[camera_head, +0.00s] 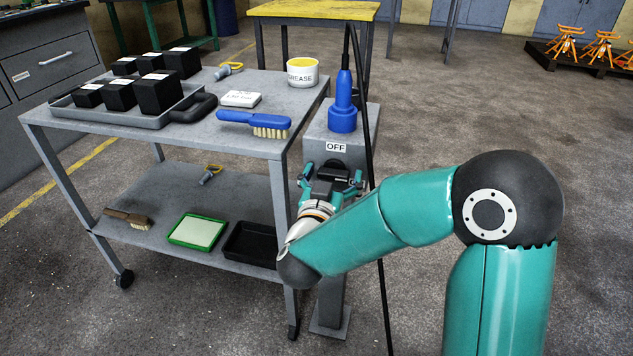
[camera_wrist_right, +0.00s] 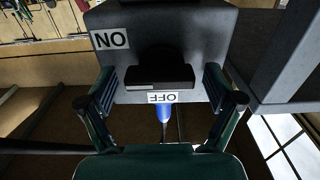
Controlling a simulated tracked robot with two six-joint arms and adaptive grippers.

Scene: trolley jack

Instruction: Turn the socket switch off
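The grey socket post (camera_head: 371,121) stands at the right of the trolley, with a blue plug (camera_head: 342,106) upright on top. Its face carries an OFF label (camera_head: 336,147), and in the right wrist view an upside-down ON label (camera_wrist_right: 110,39) too. A black switch (camera_wrist_right: 158,72) sticks out of this face between the labels. My right gripper (camera_head: 333,175) is open in front of the face. In the right wrist view its two fingers stand either side of the switch, with gaps visible. My left gripper is not in view.
The grey trolley (camera_head: 230,150) stands close left of the post, holding a blue brush (camera_head: 253,122), a grease tub (camera_head: 302,72) and a tray (camera_head: 75,113) of black blocks. A black cable (camera_head: 383,290) hangs beside my right arm.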

